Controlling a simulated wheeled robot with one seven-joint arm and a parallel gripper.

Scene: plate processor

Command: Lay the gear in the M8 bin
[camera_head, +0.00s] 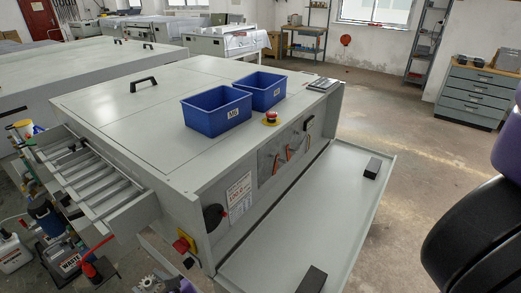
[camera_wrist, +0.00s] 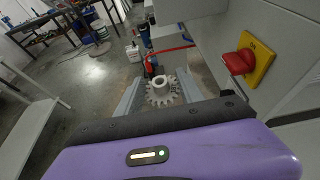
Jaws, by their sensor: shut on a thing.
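A grey metal gear (camera_wrist: 161,98) with a raised hub sits between the two fingers of my gripper (camera_wrist: 160,84) in the wrist view. The fingers are shut on it. In the head view the gear (camera_head: 148,284) shows at the bottom edge, low beside the front left corner of the machine. Two blue bins stand on the machine top. The nearer bin (camera_head: 205,121) has a label that looks like M6. The farther bin (camera_head: 262,101) stands behind it to the right; its label is small and looks like M8. The bin floors are mostly hidden.
The machine top (camera_head: 130,105) is clear left of the bins. An emergency button (camera_head: 271,118) stands by the bins. An open drawer (camera_head: 100,195) juts out left, and a lowered front flap (camera_head: 330,205) juts out right. A red switch (camera_wrist: 238,62) is close by.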

